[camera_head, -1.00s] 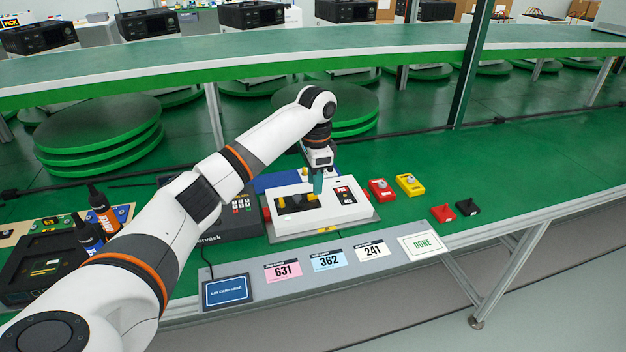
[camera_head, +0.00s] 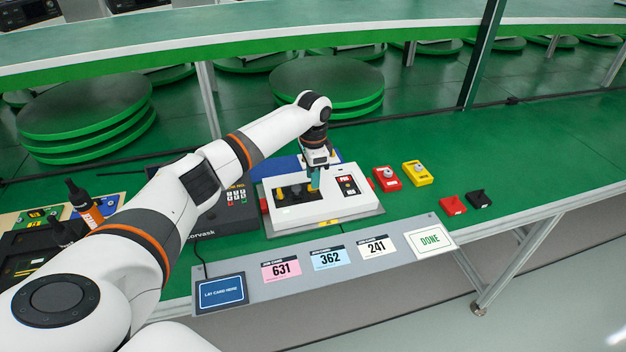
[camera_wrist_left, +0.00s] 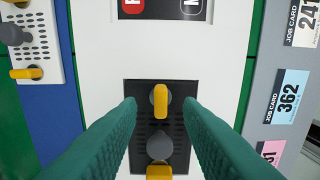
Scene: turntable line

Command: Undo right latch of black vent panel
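The black vent panel (camera_head: 297,194) is set in the top of a white device (camera_head: 330,211). It also shows in the left wrist view (camera_wrist_left: 138,141). Its right yellow latch (camera_wrist_left: 160,101) lies lengthwise between my left fingertips in that view. A dark grey knob (camera_wrist_left: 159,146) and the other yellow latch (camera_wrist_left: 160,173), cut off by the frame edge, are below it. My left gripper (camera_head: 315,182) points down over the right latch. It is open, one teal finger on each side of the latch, with gaps showing. My right gripper is not in view.
Red (camera_head: 387,178) and yellow (camera_head: 417,174) blocks with knobs stand right of the device. Smaller red (camera_head: 452,205) and black (camera_head: 479,200) pieces lie further right. Job cards (camera_head: 331,259) line the front strip. A dark keypad device (camera_head: 225,215) stands left. Green table is clear at far right.

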